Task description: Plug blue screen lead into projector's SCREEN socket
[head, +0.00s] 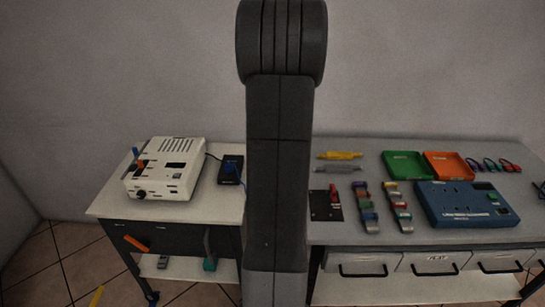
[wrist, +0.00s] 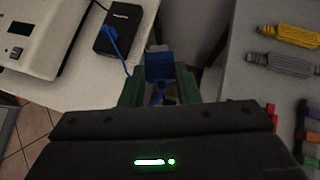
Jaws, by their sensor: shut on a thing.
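The white projector (head: 165,170) sits on the small left table; part of it shows at the upper left of the wrist view (wrist: 35,35). Its socket labels are too small to read, so I cannot tell which is SCREEN. My gripper (wrist: 160,84) has its green fingers shut on the blue plug of the screen lead (wrist: 158,67), whose grey tip points away from me. The lead's thin blue cable runs to a black box (wrist: 120,27), right of the projector. In the head view my arm hides the gripper and the held plug.
An orange plug (head: 139,163) and a small blue piece stand at the projector's left side. A gap separates the left table from the right bench (head: 340,232). The bench holds a blue power unit (head: 465,204), green tray (head: 407,165), orange tray (head: 449,166) and several coloured strips.

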